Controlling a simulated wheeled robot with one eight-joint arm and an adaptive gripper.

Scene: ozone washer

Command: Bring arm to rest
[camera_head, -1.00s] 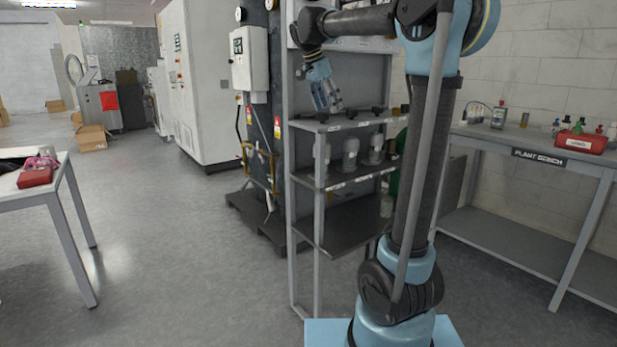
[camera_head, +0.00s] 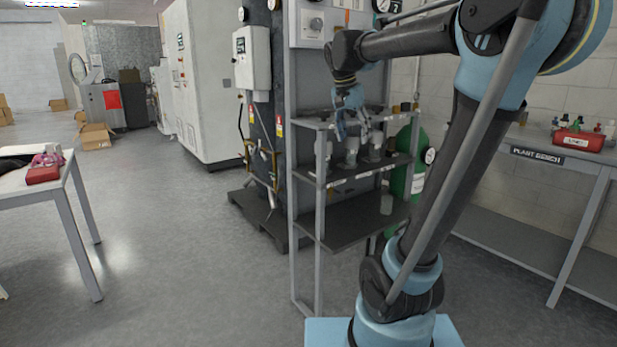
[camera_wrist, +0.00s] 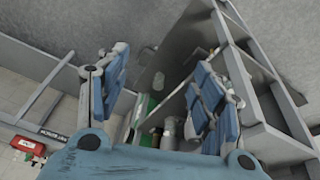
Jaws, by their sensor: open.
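My gripper (camera_head: 352,127) is in front of the metal shelf rack (camera_head: 318,235), near the height of its upper shelves, in the head view. Its blue fingers point down. In the wrist view the two fingers of my gripper (camera_wrist: 155,95) are spread apart with nothing held between them. Parts of the rack show behind and between the fingers there. My arm rises from its blue base and bends left toward the rack.
Grey bottles (camera_head: 376,148) stand on the rack's shelf, close behind my gripper. A green cylinder (camera_head: 418,165) stands right of the rack. The plant bench (camera_head: 560,157) is at the right, and a table (camera_head: 62,190) is at the left. Floor between table and rack is clear.

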